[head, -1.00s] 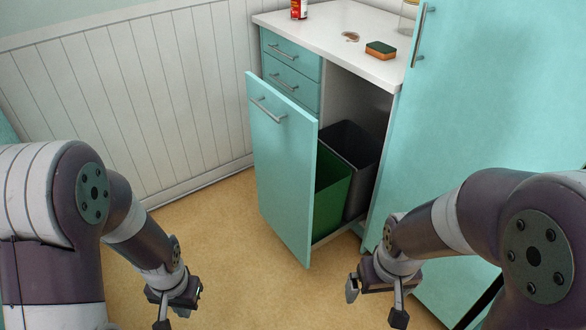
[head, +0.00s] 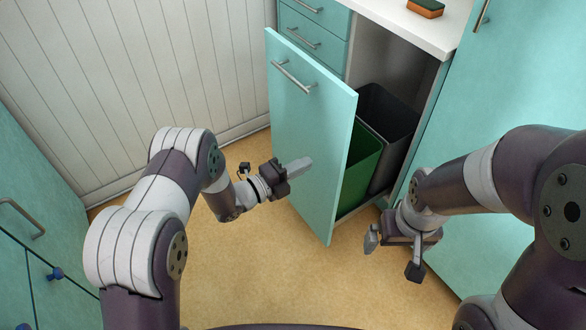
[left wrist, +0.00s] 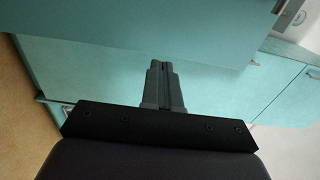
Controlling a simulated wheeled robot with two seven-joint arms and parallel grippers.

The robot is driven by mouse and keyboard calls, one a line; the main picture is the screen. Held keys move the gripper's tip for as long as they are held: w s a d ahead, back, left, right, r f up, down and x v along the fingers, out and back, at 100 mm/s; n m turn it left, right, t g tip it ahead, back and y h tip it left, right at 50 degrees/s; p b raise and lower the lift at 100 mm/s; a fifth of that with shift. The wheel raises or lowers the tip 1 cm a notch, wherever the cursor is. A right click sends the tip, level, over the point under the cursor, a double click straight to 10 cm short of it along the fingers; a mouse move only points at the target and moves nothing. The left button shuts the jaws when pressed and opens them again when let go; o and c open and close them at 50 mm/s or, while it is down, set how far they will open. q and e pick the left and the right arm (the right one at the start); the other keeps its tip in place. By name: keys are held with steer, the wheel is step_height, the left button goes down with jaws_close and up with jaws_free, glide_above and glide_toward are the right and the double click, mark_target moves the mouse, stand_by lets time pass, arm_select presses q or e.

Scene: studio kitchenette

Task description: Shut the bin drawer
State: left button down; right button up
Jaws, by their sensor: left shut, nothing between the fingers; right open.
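The bin drawer (head: 312,135) stands pulled out from the cabinet, its tall teal front with a bar handle (head: 294,77) near the top. Behind the front are a green bin (head: 362,165) and a dark grey bin (head: 392,125). My left gripper (head: 308,163) is shut and empty, its fingers pointing at the outer face of the drawer front. Whether they touch it I cannot tell. In the left wrist view its closed fingers (left wrist: 162,68) show against teal panels. My right gripper (head: 392,256) is open and empty, right of the drawer's lower edge.
A white counter (head: 425,28) with a sponge (head: 425,8) tops the cabinet, with smaller shut drawers (head: 312,42) under it. A tall teal cabinet (head: 510,130) stands on the right and teal units (head: 30,230) on the left. The tan floor (head: 270,270) before the drawer is clear.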

mark_target(338, 147)
arm_select(q)
steer(key=b+x, duration=0.1)
steer(key=x, duration=0.7)
steer(key=shift+w+d+r, duration=0.1)
steer(key=shift+d, duration=0.1)
arm_select(e)
steer(key=shift+f, duration=0.65)
